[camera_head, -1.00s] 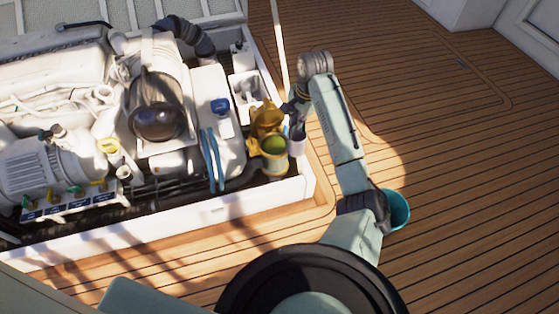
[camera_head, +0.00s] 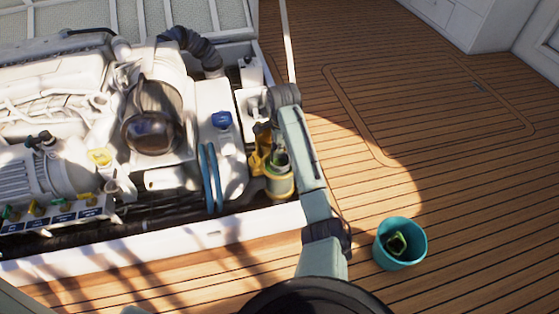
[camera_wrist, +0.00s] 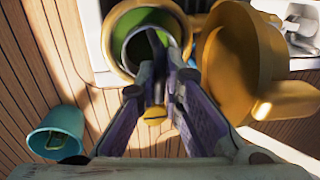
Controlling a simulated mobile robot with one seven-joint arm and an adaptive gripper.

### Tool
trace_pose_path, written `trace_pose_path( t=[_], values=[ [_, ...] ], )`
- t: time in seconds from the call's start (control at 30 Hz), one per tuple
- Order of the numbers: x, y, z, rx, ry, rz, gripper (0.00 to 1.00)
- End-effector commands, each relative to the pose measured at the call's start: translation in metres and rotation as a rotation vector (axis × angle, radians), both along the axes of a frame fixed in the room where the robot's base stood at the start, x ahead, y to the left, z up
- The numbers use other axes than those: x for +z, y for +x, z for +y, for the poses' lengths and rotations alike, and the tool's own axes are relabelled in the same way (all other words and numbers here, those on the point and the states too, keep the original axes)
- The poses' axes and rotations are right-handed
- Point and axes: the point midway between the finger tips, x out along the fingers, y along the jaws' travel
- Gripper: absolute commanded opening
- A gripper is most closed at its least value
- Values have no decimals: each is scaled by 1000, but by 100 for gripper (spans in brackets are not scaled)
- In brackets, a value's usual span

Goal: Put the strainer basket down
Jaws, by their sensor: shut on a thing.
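The strainer basket (camera_head: 281,160) looks like a small grey cup, standing in or just above the mouth of the yellow strainer housing (camera_head: 279,187). In the wrist view the grey-green rim of the basket (camera_wrist: 134,46) lies within the round housing mouth (camera_wrist: 116,22), green inside. My gripper (camera_wrist: 160,88) is over the near side of that mouth, its purple fingers close together and shut on the basket's edge. The exact grip is partly hidden by the fingers. I cannot tell whether the basket touches the housing's bottom.
A large yellow-bronze round part (camera_wrist: 241,58) stands close to the right of my fingers. A teal bucket (camera_head: 413,258) with a green-yellow thing inside stands on the deck. The white engine-bay edge (camera_head: 225,232) runs in front of the housing.

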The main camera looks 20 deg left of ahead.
Motion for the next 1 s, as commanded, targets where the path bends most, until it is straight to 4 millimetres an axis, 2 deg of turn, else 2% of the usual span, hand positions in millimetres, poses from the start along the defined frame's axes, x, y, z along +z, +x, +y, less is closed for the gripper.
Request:
trace_pose_path(
  t=[0.03, 0.27, 0.5, 0.9, 0.93, 1.0],
  values=[
    [-10, 0, -1, -2, -1, 2, 0],
    [-26, 0, 0, 0, 0, 0, 0],
    [-58, 0, -1, -1, 0, 1, 0],
    [-62, 0, 0, 0, 1, 1, 0],
    [-62, 0, 0, 0, 0, 0, 10],
    [-62, 0, 0, 0, 0, 0, 14]
  ],
)
